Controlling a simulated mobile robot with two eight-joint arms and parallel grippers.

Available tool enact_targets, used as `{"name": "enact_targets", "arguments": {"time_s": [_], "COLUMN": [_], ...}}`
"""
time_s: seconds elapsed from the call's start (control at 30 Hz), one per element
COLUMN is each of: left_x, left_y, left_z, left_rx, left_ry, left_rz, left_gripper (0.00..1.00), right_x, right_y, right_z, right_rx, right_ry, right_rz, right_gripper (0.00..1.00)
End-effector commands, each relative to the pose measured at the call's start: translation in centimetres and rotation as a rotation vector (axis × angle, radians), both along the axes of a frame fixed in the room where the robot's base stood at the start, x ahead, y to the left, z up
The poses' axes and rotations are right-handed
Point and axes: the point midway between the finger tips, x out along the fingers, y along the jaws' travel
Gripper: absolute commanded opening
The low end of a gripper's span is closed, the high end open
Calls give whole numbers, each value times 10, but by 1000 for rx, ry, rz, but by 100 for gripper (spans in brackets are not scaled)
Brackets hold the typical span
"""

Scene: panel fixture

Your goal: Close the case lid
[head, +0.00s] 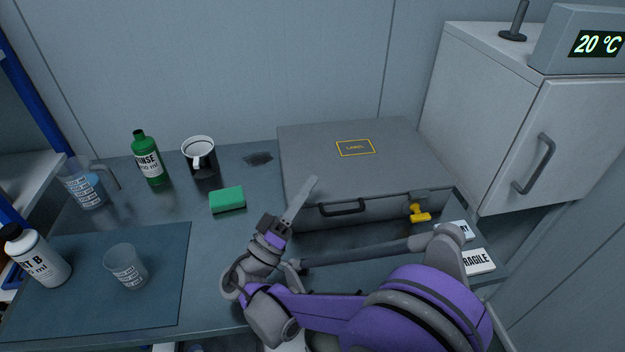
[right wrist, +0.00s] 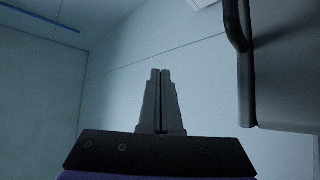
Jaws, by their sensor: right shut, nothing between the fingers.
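The grey case (head: 303,152) stands at the back right of the bench. Its lid has a yellow-edged label (head: 355,148). A dark handle (head: 341,208) is on the front face, and a yellow latch (head: 419,213) is to its right. I cannot tell whether the lid is fully down. My right gripper (head: 313,180) is shut and empty, pointing up in front of the case's left front part; whether it touches cannot be told. Its closed fingers show in the right wrist view (right wrist: 160,73), with a grey surface (right wrist: 285,65), likely the case, to the right. My left gripper is not in view.
Left are a green bottle (head: 151,165), black-and-white mug (head: 201,160), green sponge (head: 227,200), jug (head: 82,185), beaker (head: 126,268) and white bottle (head: 38,258). A white cabinet (head: 490,85) stands right. A FRAGILE-labelled box (head: 478,262) is at front right.

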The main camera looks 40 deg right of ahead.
Motion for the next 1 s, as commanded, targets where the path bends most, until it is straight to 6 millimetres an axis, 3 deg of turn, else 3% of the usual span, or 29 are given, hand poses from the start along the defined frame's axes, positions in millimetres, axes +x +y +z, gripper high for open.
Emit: {"name": "enact_targets", "arguments": {"time_s": [0.3, 0.5, 1.0], "left_x": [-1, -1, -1], "left_y": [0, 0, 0], "left_z": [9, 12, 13], "left_rx": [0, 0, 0], "left_ry": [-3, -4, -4], "left_rz": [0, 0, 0], "left_gripper": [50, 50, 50], "right_x": [-10, -15, -18], "right_y": [72, 102, 111], "right_z": [1, 1, 1], "right_rx": [3, 1, 0], "right_ry": [-1, -1, -1], "right_rz": [8, 4, 1], "right_gripper": [0, 0, 0]}}
